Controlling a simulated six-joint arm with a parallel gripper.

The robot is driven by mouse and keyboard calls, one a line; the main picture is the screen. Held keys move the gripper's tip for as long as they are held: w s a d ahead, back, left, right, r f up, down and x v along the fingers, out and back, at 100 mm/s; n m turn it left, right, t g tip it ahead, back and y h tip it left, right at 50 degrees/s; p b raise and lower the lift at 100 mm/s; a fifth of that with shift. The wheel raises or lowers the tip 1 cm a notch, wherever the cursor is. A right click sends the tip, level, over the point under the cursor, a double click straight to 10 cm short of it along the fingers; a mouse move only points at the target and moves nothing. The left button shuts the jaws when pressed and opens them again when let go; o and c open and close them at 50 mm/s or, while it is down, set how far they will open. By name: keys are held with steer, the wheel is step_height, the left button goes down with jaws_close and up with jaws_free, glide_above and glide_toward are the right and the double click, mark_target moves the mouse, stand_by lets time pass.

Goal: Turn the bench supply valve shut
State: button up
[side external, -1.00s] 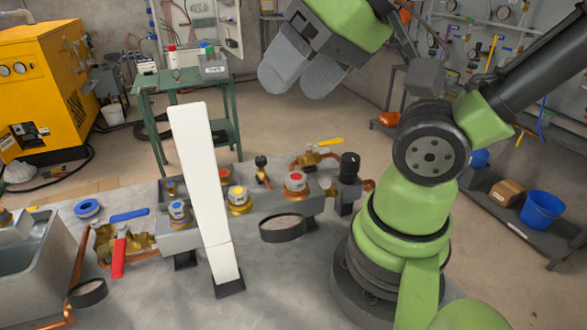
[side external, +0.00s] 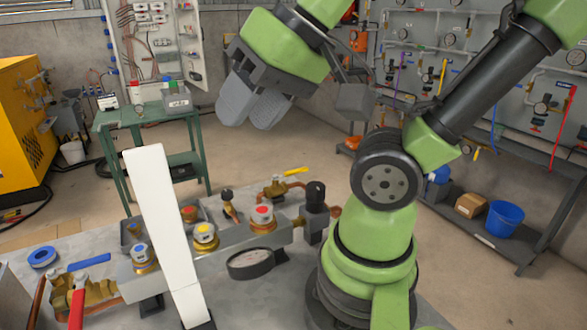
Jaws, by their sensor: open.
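Several valves sit on the bench manifold, and I cannot tell which one is the bench supply valve. At the left front, brass fittings carry a red lever (side external: 77,308) and a blue lever (side external: 90,262). At the manifold's far end is a brass valve with a yellow lever (side external: 296,171). Between them are round knobs with blue (side external: 140,252), yellow (side external: 204,233) and red (side external: 263,214) caps. My gripper (side external: 249,116), with two grey fingers, is open and empty. It hangs above and behind the manifold, apart from every valve.
A tall white panel (side external: 163,225) stands in front of the manifold and hides part of it. A dark-rimmed gauge (side external: 250,263) and a blue ring (side external: 42,256) lie on the bench. A green table (side external: 150,112) stands behind. A blue bucket (side external: 504,219) sits on the right shelf.

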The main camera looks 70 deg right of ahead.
steer(key=w+d+m+g+h, duration=0.2)
steer(key=w+d+m, duration=0.4)
steer(key=d+m, duration=0.15)
steer(key=m+g, duration=0.5)
steer(key=m, duration=1)
glide_toward(296, 170)
steer(key=shift+n, duration=0.25)
step_height(296, 170, down, 8)
steer(key=shift+d+f, duration=0.15)
steer(key=shift+f, duration=0.05)
steer(key=shift+c, duration=0.2)
jaws_close()
